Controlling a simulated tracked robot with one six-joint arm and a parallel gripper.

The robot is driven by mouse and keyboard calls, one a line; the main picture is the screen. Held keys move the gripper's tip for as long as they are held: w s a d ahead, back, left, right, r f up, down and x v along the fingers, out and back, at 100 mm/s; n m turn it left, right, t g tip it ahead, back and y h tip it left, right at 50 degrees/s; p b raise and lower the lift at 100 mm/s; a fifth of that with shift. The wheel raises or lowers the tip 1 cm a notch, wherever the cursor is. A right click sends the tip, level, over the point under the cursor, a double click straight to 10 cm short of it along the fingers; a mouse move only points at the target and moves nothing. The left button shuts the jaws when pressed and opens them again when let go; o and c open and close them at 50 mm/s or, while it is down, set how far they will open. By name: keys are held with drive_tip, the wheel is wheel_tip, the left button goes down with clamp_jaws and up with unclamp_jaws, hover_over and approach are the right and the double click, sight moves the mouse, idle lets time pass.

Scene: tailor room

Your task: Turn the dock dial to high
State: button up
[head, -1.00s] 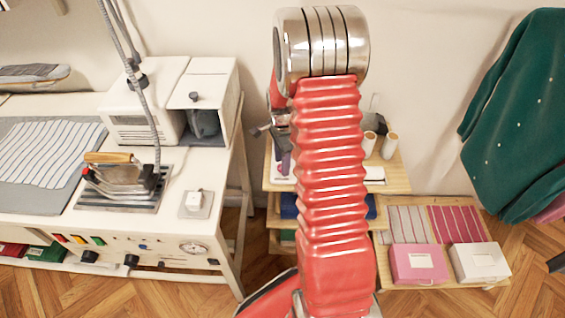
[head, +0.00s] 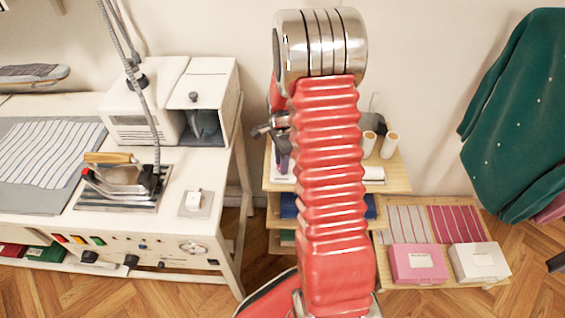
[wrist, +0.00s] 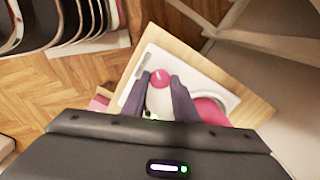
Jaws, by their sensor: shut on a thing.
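A round pink dial (wrist: 160,78) with a small pale mark sits on a white dock (wrist: 133,80) in the wrist view. My gripper (wrist: 161,84) has its two purple-grey fingers on either side of the dial and is shut on it. The dial's setting is too small to read. In the head view my gripper (head: 283,158) points down at the top of the wooden shelf, left of my red arm. The arm hides much of the dock there.
The wooden shelf unit (head: 398,178) carries white spools (head: 388,145) right of my arm. A white ironing table (head: 225,215) with an iron (head: 125,178) stands at left. Pink and white boxes (head: 418,264) sit low at right. A green garment (head: 520,120) hangs at far right.

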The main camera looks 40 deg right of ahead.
drive_tip(key=shift+s, duration=0.1)
drive_tip(key=shift+n, duration=0.3)
drive_tip(key=n, duration=0.3)
drive_tip(key=shift+a, duration=0.1)
drive_tip(key=n, duration=0.4)
drive_tip(key=shift+f, duration=0.1)
drive_tip(key=n, duration=0.4)
drive_tip(key=shift+n, duration=0.3)
drive_tip(key=shift+s+n, duration=0.1)
drive_tip(key=shift+n, duration=1.8)
